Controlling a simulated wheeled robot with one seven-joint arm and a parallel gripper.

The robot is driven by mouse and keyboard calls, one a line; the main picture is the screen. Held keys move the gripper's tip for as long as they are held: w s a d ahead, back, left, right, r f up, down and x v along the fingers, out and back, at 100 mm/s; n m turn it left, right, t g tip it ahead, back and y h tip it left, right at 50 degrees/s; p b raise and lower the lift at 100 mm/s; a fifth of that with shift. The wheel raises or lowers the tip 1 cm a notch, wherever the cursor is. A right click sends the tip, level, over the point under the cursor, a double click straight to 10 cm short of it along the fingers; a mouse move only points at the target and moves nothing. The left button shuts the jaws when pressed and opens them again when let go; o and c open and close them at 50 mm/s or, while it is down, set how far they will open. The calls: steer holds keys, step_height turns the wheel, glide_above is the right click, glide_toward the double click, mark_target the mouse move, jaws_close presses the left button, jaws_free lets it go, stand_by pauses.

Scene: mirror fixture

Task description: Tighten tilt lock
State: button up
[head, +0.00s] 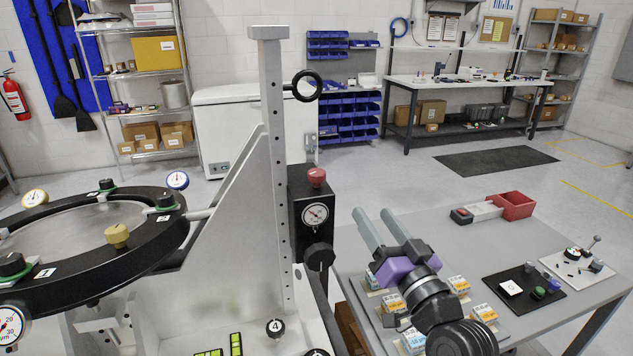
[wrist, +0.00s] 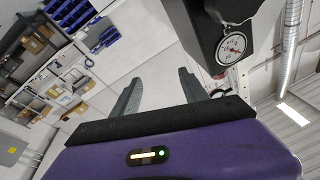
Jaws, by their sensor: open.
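The mirror fixture's pale upright post (head: 273,170) stands in the middle of the head view. A black box (head: 311,206) on it carries a red knob (head: 316,177), a round dial (head: 315,215) and a black knob (head: 319,256). A black ring handle (head: 307,86) sits higher on the post. No readable label shows which part is the tilt lock. My gripper (head: 372,214) is open and empty, right of the black box and apart from it. In the wrist view my fingers (wrist: 158,80) are spread, with the dial (wrist: 232,46) beyond them to the right.
A round black mirror ring (head: 134,247) with gauges and clamps is at the left. A grey table (head: 440,235) on the right holds a red bin (head: 514,206), a black mat (head: 524,288) and several small boxes below my arm. Shelves and a workbench stand farther back.

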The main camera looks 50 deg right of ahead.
steer(key=w+d+r+n+t+y+b, duration=0.1)
steer(key=d+r+n+y, duration=0.15)
steer(key=r, duration=0.25)
steer(key=w+d+r+n+t+y+b, duration=0.1)
steer(key=w+d+r+n+t+y, duration=0.1)
steer(key=d+r, duration=0.3)
steer(key=n+g+y, duration=0.3)
steer(key=n+y, duration=0.5)
steer(key=y, duration=0.2)
glide_toward(325, 175)
steer(key=d+x, duration=0.1)
steer(key=x, duration=0.3)
steer(key=shift+w+a, duration=0.1)
steer(key=shift+a, duration=0.35)
steer(key=p+x, duration=0.1)
steer(key=x, duration=0.6)
steer(key=shift+w+a+p, duration=0.15)
steer(key=shift+w+p, duration=0.1)
steer(key=shift+p, duration=0.1)
